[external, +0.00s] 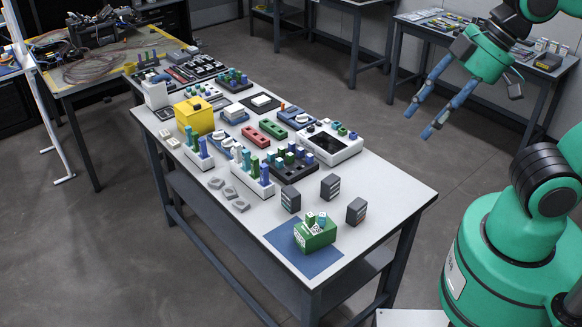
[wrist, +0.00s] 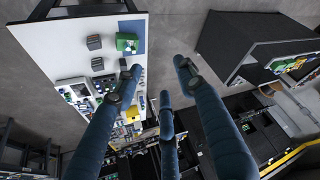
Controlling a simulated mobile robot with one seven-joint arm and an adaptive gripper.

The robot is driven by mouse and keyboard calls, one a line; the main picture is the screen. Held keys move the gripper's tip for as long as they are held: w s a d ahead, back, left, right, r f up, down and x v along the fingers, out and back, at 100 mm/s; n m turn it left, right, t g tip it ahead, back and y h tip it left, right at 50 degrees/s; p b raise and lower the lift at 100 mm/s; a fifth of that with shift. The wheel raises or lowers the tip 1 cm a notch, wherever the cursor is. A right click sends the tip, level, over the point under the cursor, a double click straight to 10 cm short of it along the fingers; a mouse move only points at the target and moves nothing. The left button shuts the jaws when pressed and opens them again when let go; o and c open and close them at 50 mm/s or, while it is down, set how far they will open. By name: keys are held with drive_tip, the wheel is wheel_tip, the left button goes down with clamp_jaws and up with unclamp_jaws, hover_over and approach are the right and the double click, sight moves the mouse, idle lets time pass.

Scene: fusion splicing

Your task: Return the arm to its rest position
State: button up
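My gripper (external: 419,118) is in the upper right of the external view, raised in the air to the right of the work table (external: 401,196). Its blue fingers point down and to the left. They stand apart with nothing between them, and in the wrist view (wrist: 158,85) the fingers are also spread and empty. My gripper touches nothing. My green arm reaches up from its base at the right edge of the external view; part of the arm is cut off at the top.
The work table holds a green box (external: 316,236) on a blue mat (external: 283,236), several dark grey blocks (external: 331,187), a yellow box (external: 194,117) and trays of small parts. A side table (external: 420,27) stands behind my gripper. Open floor (external: 345,90) lies between the tables.

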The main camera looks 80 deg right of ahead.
wheel_tip(320, 180, down, 4)
drive_tip(key=b, duration=0.3)
drive_tip(key=shift+r, duration=0.2)
drive_tip(key=c, duration=0.3)
